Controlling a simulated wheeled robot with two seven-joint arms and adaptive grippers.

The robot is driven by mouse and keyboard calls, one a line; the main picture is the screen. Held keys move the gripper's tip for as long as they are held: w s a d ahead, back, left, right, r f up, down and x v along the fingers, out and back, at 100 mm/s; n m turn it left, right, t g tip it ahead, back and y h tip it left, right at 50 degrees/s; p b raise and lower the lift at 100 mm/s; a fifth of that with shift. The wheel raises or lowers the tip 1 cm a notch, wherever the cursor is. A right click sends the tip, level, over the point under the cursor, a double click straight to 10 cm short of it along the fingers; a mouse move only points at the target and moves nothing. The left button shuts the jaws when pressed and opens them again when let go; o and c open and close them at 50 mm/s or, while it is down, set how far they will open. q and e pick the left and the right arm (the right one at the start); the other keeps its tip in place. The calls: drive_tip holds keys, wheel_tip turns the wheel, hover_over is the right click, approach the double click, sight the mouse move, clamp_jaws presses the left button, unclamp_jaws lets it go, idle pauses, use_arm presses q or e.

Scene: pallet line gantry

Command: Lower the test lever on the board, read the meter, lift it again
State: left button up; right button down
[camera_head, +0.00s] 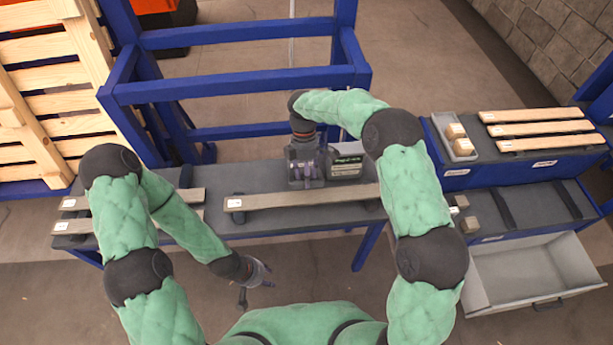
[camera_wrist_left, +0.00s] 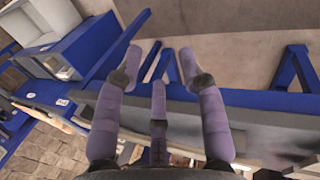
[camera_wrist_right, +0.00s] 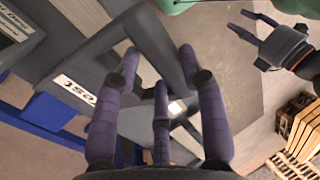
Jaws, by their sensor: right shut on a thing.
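The grey test lever (camera_wrist_right: 155,40) runs between the fingers of my right gripper (camera_wrist_right: 158,65), which is shut on it. In the head view my right gripper (camera_head: 303,172) is at the bench's back edge, left of the dark meter box (camera_head: 346,164) with small green text, too small to read. A label reading "test" (camera_wrist_right: 75,90) shows beside the lever, on the grey fixture. A wooden board (camera_head: 300,199) lies in front of them. My left gripper (camera_head: 262,274) is open and empty in front of the bench; its spread fingers show in the left wrist view (camera_wrist_left: 158,75).
More boards (camera_head: 80,226) lie on the bench's left end, partly behind my left arm. A blue frame (camera_head: 235,85) stands behind the bench. At right are a blue shelf unit (camera_head: 475,175) with slats and blocks, and an open grey drawer (camera_head: 530,270).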

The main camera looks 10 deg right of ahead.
use_arm(q)
drive_tip(key=shift+w+f, duration=0.1)
drive_tip(key=c, duration=0.8)
drive_tip(key=n, duration=0.1)
drive_tip(key=w+a+f+n+g, duration=0.1)
drive_tip(key=n, duration=0.1)
drive_tip(key=shift+w, duration=0.15)
clamp_jaws()
drive_tip(key=w+r+n+g+h, duration=0.2)
drive_tip(key=w+r+n+h, duration=0.9)
drive_tip(key=w+r+n, duration=0.6)
drive_tip(key=w+f+x, duration=0.1)
drive_tip(key=x, duration=1)
drive_tip(key=shift+w+a+r+n, duration=0.15)
drive_tip(key=shift+w+r, duration=0.35)
drive_tip(key=shift+r, duration=0.35)
drive_tip(key=shift+w+a+r+n, duration=0.15)
drive_tip(key=shift+w+r, duration=0.3)
drive_tip(key=shift+r, duration=0.35)
